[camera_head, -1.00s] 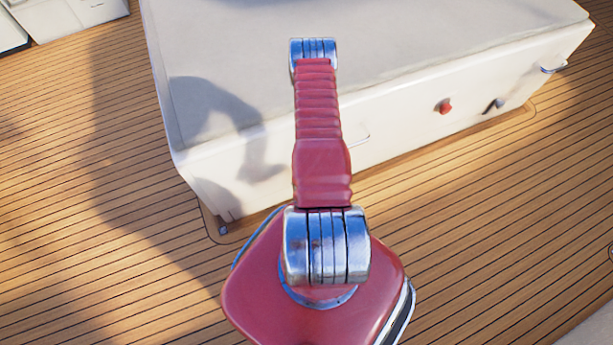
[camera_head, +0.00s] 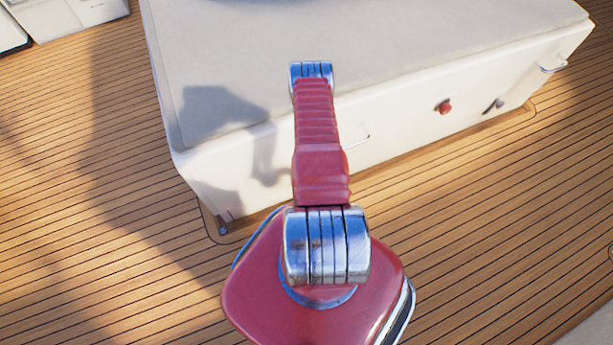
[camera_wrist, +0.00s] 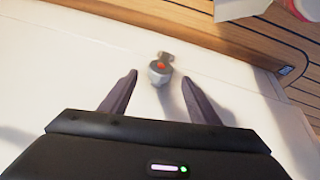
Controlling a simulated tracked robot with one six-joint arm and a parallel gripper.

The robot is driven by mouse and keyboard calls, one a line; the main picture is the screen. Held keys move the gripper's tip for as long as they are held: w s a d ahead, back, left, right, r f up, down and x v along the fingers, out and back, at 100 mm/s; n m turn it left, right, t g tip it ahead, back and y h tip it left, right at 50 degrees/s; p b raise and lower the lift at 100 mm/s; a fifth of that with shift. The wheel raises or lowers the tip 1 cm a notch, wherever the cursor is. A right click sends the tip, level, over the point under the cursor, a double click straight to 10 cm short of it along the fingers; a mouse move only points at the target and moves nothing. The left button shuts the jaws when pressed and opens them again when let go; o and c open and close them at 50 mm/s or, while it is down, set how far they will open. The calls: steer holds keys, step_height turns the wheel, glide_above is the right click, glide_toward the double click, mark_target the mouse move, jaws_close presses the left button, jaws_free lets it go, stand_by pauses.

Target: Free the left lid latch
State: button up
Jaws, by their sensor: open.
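In the wrist view, a small grey latch (camera_wrist: 159,73) with an orange-red dot sits on the white face of the box. A short flat grey tab extends from it toward the deck side. My gripper (camera_wrist: 159,79) is open, with one dark finger on each side of the latch. Gaps show between the fingers and the latch, and I cannot tell how far the fingertips are from the box face. In the head view, my red arm hides the gripper and this latch. The white box (camera_head: 210,190) with its pale lid (camera_head: 400,45) stands behind my arm.
Farther right on the box front are a red knob (camera_head: 444,106), a dark fitting (camera_head: 494,105) and a metal handle (camera_head: 554,67). Wooden deck (camera_head: 110,170) surrounds the box, with open room at left and right.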

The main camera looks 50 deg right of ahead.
steer(key=shift+x, duration=3.2)
steer(key=shift+c, duration=0.3)
steer(key=c, duration=0.9)
steer(key=shift+d, duration=0.2)
steer(key=shift+c, duration=0.4)
steer(key=shift+a, duration=0.15)
